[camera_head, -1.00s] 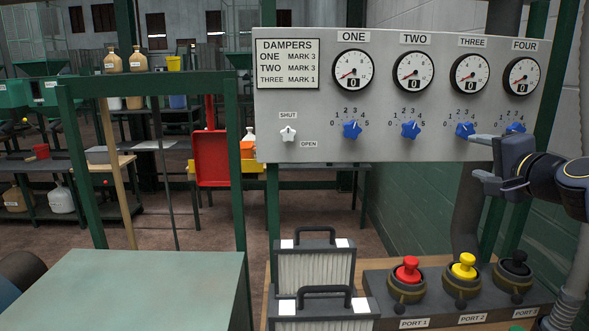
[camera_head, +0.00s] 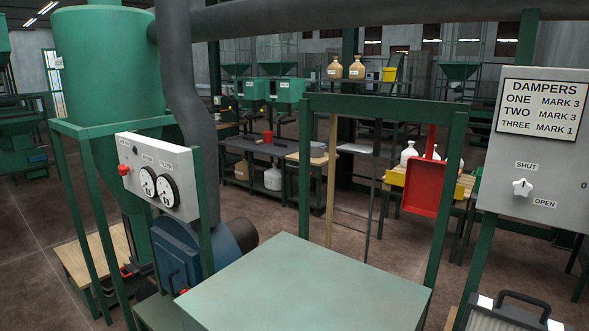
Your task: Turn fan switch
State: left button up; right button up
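A light grey control box (camera_head: 183,206) stands at the left beside the green hopper. It has a red knob (camera_head: 124,170) at its left end and two round dials. The small labels on this box are too small to read surely, so I cannot confirm that the red knob is the fan switch. A blue blower housing (camera_head: 177,257) sits below the box. Neither of my grippers shows in this view.
A green-topped table (camera_head: 310,290) fills the near middle. A grey dampers panel (camera_head: 490,205) with a white SHUT/OPEN knob (camera_head: 522,187) stands at the right. A green hopper (camera_head: 105,65), ducting (camera_head: 187,90) and a red scoop (camera_head: 419,190) also show.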

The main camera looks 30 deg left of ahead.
aim_at(123, 171)
jog(key=k+j+u, duration=0.2)
jog(key=k, duration=0.45)
jog(key=i+u, duration=0.1)
jog(key=u, duration=0.3)
jog(key=i+j+u, duration=0.1)
jog(key=u, duration=0.35)
jog(key=i+u, duration=0.15)
jog(key=u, duration=0.25)
jog(key=i+l+u, duration=0.1)
jog(key=u, duration=0.35)
jog(key=i, duration=0.3)
